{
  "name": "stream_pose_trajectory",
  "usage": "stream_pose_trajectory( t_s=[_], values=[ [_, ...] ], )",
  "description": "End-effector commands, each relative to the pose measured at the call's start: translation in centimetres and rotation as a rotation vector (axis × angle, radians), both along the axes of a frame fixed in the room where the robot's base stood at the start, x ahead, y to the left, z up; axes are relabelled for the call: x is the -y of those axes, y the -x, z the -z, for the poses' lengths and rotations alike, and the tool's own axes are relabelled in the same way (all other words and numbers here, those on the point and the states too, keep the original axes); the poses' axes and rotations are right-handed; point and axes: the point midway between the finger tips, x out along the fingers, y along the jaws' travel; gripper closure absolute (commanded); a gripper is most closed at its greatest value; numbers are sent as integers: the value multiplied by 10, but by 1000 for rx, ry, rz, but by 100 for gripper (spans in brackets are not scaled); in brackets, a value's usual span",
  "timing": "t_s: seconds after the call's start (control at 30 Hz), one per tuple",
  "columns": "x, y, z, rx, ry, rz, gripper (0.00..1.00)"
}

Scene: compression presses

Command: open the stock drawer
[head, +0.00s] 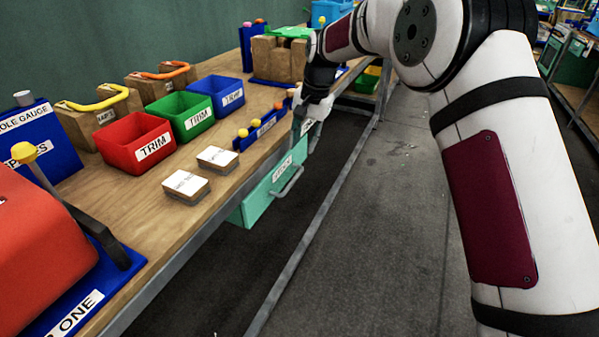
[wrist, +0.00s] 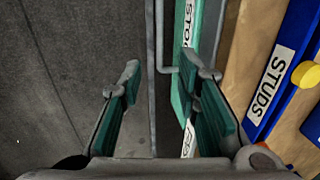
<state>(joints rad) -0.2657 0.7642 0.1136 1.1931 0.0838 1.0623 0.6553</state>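The stock drawer (head: 259,196) is a teal drawer under the bench's front edge, with a white label and a grey bar handle (head: 291,181). It looks shut, though I cannot be sure. In the wrist view its teal front (wrist: 181,52) is seen nearly edge-on, with part of the label. The near end of its handle (wrist: 166,69) shows between the lines of my fingers, around fingertip level. My gripper (head: 308,130) is beyond the handle in the head view. In the wrist view my gripper (wrist: 167,85) is open and empty, with its right finger overlapping the drawer fronts.
A second white label (wrist: 188,142) shows beside my right finger. The blue STUDS rack (wrist: 285,60) stands on the wooden bench (head: 135,205). Red, green and blue trim bins (head: 135,143) stand farther back. A grey rail (head: 318,222) runs low along the aisle; the floor (head: 400,220) is clear.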

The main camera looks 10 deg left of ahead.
Motion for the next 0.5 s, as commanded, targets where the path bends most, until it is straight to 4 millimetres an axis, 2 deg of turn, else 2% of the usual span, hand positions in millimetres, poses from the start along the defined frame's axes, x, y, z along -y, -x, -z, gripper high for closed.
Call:
stream_pose_trajectory(
  t_s=[0.3, 0.5],
  values=[
    [-11, -4, 64, -3, 1, -1, 70],
    [-17, -6, 96, -3, 2, 0, 70]
  ],
)
